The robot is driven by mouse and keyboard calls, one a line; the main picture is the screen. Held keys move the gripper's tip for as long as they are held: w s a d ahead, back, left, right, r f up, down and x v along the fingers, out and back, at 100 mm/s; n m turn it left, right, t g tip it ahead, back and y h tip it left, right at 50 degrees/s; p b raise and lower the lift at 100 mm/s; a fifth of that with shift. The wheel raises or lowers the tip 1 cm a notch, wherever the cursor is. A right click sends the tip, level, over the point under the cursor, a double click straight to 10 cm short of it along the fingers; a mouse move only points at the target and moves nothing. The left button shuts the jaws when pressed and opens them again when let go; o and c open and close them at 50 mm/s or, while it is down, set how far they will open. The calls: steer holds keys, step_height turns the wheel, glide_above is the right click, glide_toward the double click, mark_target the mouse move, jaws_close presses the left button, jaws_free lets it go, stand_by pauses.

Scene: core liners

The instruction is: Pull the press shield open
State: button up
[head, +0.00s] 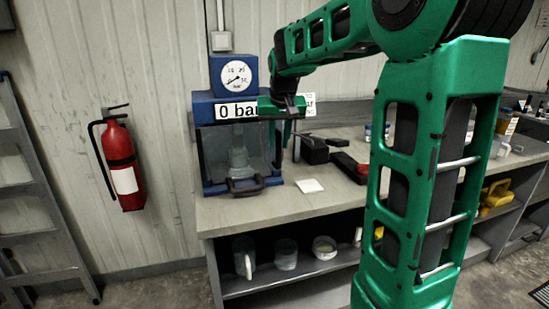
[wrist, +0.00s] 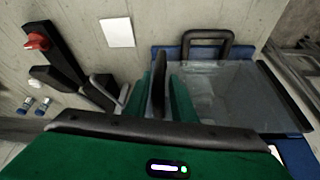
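The blue press (head: 203,155) stands on the left end of the workbench, with a round gauge on top and a "0 bar" sign. Its clear shield (head: 215,150) is down over the front, with a grey shape visible behind it. The shield's dark handle (head: 245,185) is at the lower front edge. In the wrist view the shield (wrist: 235,90) is at the right and its handle (wrist: 207,36) at the top. My gripper (head: 288,130) is in front of the press's upper right side, above and apart from the handle.
A white card (head: 309,185) lies on the bench right of the press. A black and red tool (head: 350,165) lies farther right. Mugs (head: 285,254) stand on the shelf below. A fire extinguisher (head: 122,165) hangs on the left wall.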

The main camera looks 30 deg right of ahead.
mark_target(278, 155)
steer(key=x, duration=0.7)
steer(key=shift+c, duration=0.2)
steer(key=shift+s, duration=0.1)
jaws_close()
